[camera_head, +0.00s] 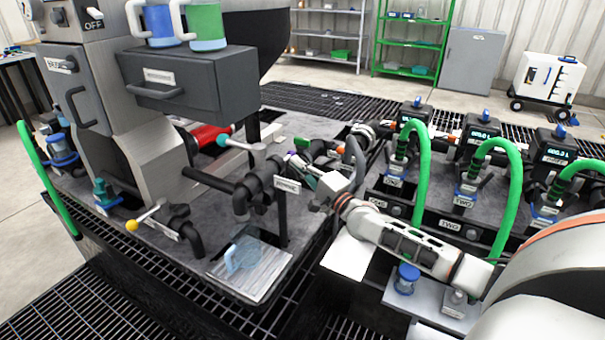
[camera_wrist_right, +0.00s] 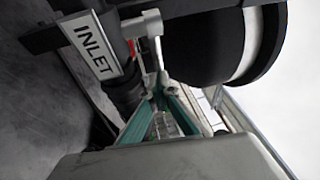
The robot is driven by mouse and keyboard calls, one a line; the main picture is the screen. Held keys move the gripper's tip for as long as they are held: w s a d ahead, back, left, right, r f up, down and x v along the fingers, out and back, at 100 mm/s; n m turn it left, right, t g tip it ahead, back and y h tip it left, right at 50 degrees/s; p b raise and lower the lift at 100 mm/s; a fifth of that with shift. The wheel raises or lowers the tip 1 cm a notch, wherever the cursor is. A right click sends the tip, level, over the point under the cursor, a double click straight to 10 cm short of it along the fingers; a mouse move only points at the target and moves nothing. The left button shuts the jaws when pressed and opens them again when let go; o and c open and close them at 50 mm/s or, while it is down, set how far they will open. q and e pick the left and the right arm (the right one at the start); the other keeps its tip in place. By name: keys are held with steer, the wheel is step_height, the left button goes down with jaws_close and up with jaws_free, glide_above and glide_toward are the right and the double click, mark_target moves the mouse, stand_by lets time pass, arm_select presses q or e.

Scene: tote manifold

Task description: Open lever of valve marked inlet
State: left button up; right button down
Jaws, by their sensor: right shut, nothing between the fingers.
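The INLET label (camera_wrist_right: 96,45) is a white plate beside dark pipework in the right wrist view. A white plate (camera_head: 287,185), too small to read, hangs on the black pipework in the head view. A grey lever with a teal knob (camera_head: 222,140) stands above that pipework, to its left; I cannot tell whether it belongs to the inlet valve. A pale metal fitting (camera_wrist_right: 147,23) shows beside the label. My right gripper (camera_head: 299,163) is shut and empty next to the pipework; its teal fingers (camera_wrist_right: 164,80) point toward the fitting. Contact is unclear. My left gripper is out of view.
Another lever has a yellow knob (camera_head: 131,226). A grey drawer box (camera_head: 190,82) carries cups at the upper left. Green hoses (camera_head: 423,170) and black meters (camera_head: 484,135) crowd the right. A large dark round body (camera_wrist_right: 222,40) sits close to my right fingers.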

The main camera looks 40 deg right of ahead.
stand_by(0.4)
steer(key=s+f, duration=0.2)
steer(key=s, duration=0.9)
steer(key=shift+s+d+f, duration=0.15)
steer(key=shift+s+d, duration=0.15)
steer(key=shift+s, duration=0.1)
